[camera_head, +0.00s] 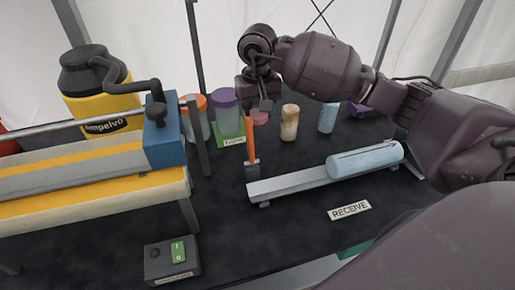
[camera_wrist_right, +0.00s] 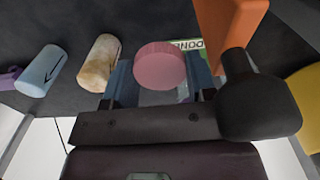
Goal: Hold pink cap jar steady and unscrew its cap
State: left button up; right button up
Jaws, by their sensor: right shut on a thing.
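The pink cap jar shows its round pink cap (camera_head: 259,117) just below my right gripper (camera_head: 262,104), near the middle of the dark table. In the right wrist view the pink cap (camera_wrist_right: 160,66) is in the middle, between the blue fingers of my right gripper (camera_wrist_right: 160,84). A little of the clear jar body (camera_wrist_right: 166,98) shows below the cap. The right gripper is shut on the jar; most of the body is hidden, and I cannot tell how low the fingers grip. The cap sits on the jar. My left gripper is not in view.
An orange upright piece (camera_head: 251,137) stands close in front. Purple-capped (camera_head: 226,118) and orange-capped (camera_head: 197,120) jars stand left by a green sign (camera_head: 231,141). A tan jar (camera_head: 289,124) and blue cylinder (camera_head: 327,118) stand right. A grey rail (camera_head: 290,184) carries another blue cylinder (camera_head: 366,160).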

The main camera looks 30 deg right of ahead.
aim_at(258, 155)
notch_tip(258, 155, down, 13)
jog(key=shift+r, duration=0.15)
dwell(0.4)
jog(key=shift+f+b, duration=0.25)
jog(key=shift+b, duration=0.15)
jog(key=o, duration=1)
jog(key=shift+r, duration=0.1)
jog(key=shift+r, duration=0.1)
